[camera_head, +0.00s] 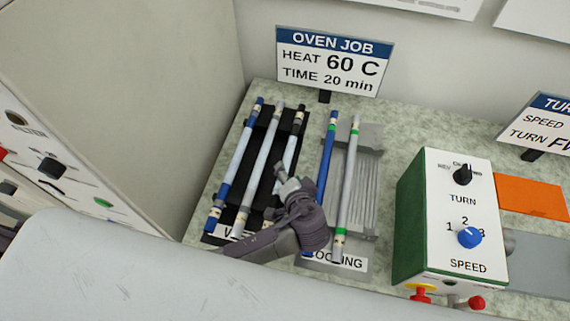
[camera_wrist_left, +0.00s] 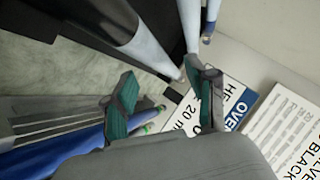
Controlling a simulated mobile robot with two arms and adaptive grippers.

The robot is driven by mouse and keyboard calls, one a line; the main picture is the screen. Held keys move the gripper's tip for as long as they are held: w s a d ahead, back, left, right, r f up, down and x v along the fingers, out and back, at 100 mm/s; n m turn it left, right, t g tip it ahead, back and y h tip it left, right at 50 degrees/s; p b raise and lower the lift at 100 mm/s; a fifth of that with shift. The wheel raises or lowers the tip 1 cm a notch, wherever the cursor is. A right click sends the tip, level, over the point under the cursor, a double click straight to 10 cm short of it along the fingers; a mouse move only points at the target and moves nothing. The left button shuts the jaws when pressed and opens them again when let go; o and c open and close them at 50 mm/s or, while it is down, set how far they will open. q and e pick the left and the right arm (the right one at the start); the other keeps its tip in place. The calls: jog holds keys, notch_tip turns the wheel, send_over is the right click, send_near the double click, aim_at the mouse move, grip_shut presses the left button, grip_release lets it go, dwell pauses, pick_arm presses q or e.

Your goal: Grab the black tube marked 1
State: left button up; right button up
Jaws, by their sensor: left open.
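A pale tube with a black upper end (camera_head: 299,115) lies on the right side of the black rack in the head view. My left gripper (camera_head: 287,184) is over it and hides its lower part. In the left wrist view, the open left gripper (camera_wrist_left: 160,98) shows two teal-padded fingers spread apart, with nothing clearly held. A pale tube (camera_wrist_left: 145,47) runs toward the gap between them; it looks like the same tube, but I cannot be sure. No number 1 is legible on any tube. My right gripper is not in view.
A blue-ended tube (camera_head: 240,150) and a grey tube (camera_head: 259,165) lie left on the black rack. A blue tube (camera_head: 326,155) and a grey tube with green bands (camera_head: 348,180) lie on the grey cooling rack (camera_head: 369,160). A control box (camera_head: 455,210) stands right.

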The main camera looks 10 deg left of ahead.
aim_at(287, 169)
pick_arm(q)
jog(key=x, duration=0.3)
jog(key=shift+w+a+f, duration=0.1)
jog(key=shift+w, duration=0.1)
grip_shut()
